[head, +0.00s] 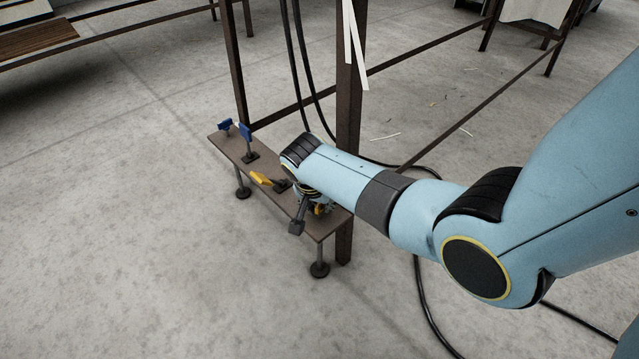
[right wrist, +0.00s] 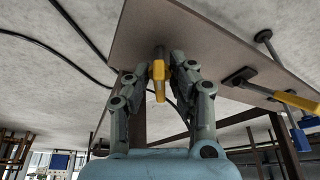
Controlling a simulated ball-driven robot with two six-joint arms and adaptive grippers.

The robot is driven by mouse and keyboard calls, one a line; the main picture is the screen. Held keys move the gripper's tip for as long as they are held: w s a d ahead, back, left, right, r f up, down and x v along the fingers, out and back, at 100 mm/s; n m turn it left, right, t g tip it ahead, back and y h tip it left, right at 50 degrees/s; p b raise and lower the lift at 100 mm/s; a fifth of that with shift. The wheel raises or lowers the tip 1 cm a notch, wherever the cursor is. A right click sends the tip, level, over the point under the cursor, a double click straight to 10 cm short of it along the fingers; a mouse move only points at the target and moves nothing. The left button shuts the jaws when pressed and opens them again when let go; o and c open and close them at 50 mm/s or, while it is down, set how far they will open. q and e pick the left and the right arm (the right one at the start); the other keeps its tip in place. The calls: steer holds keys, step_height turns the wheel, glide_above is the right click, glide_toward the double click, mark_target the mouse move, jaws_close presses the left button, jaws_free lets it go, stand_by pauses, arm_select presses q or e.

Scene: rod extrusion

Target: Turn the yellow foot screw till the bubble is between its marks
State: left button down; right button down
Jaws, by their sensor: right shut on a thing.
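A yellow screw handle (right wrist: 158,80) sits between the two fingers of my right gripper (right wrist: 163,68) in the right wrist view, close to the brown plate. The gripper is shut on it. In the head view my right gripper (head: 311,211) is at the near end of the narrow brown plate (head: 229,149), and only a little yellow (head: 320,209) shows between its parts. My wrist hides much of that end. I cannot make out the bubble or its marks. My left gripper is not in view.
A second yellow handle (head: 260,179) and two blue handles (head: 246,132) (head: 225,124) stand along the plate. The plate has feet (head: 319,269) below it. A brown post (head: 349,120) and black cables (head: 298,60) are close beside my wrist. Floor at the left is clear.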

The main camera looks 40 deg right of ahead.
steer(key=shift+r+n+p, duration=0.1)
steer(key=shift+n+p, duration=0.25)
steer(key=shift+n, duration=0.15)
steer(key=shift+n+t+y, duration=0.3)
steer(key=shift+n, duration=0.2)
steer(key=shift+n+p, duration=0.5)
steer(key=shift+p, duration=0.1)
steer(key=shift+n, duration=0.5)
